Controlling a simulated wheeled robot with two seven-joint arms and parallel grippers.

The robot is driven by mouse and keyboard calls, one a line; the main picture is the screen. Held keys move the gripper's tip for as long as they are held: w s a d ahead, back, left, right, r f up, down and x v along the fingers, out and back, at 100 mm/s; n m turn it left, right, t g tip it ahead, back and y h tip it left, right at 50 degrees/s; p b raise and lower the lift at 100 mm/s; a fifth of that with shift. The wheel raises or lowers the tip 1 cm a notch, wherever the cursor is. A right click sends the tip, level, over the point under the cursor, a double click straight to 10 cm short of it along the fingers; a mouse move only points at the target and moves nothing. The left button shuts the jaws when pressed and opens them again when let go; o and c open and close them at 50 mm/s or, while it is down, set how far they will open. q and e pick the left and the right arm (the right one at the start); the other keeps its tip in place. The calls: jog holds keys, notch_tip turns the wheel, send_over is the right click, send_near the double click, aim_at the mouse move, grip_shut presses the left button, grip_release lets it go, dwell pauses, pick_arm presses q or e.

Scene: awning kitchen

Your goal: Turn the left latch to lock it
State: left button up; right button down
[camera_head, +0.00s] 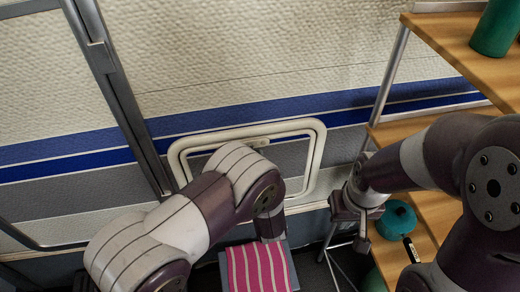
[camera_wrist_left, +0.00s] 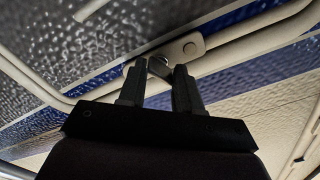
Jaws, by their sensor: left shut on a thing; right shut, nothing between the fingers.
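In the left wrist view, my left gripper (camera_wrist_left: 160,72) is shut on a small metal latch (camera_wrist_left: 158,66). Its mounting plate (camera_wrist_left: 190,47) sits on the pale frame of the hatch. In the head view, my left arm covers that gripper and part of the white hatch frame (camera_head: 318,150). A small latch piece (camera_head: 258,143) shows on the top of the frame there; I cannot tell whether it is the one held. My right gripper (camera_head: 350,215) is shut and empty, to the right of the hatch and apart from it.
Wooden shelves (camera_head: 465,60) with a metal frame stand on the right, close to my right arm. A green container (camera_head: 495,28) and a teal round item (camera_head: 397,220) stand on them. A pink striped cloth (camera_head: 258,268) lies below the hatch. A dark post (camera_head: 118,95) crosses the left side.

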pick_arm(q)
jog(key=m+p, duration=0.1)
jog(key=m, duration=0.2)
jog(key=m+p, duration=0.1)
jog(key=shift+w+d+r+m+p, duration=0.1)
jog(key=shift+r+m+p, duration=0.15)
jog(key=shift+m+p, duration=0.1)
jog(key=shift+f+m+p, duration=0.1)
jog(key=shift+m+p, duration=0.85)
jog(key=shift+m, duration=1.2)
jog(key=o, duration=1.1)
jog(key=shift+w, duration=0.1)
jog(key=shift+c, duration=0.2)
jog(key=shift+a+f, duration=0.2)
jog(key=shift+a, duration=0.05)
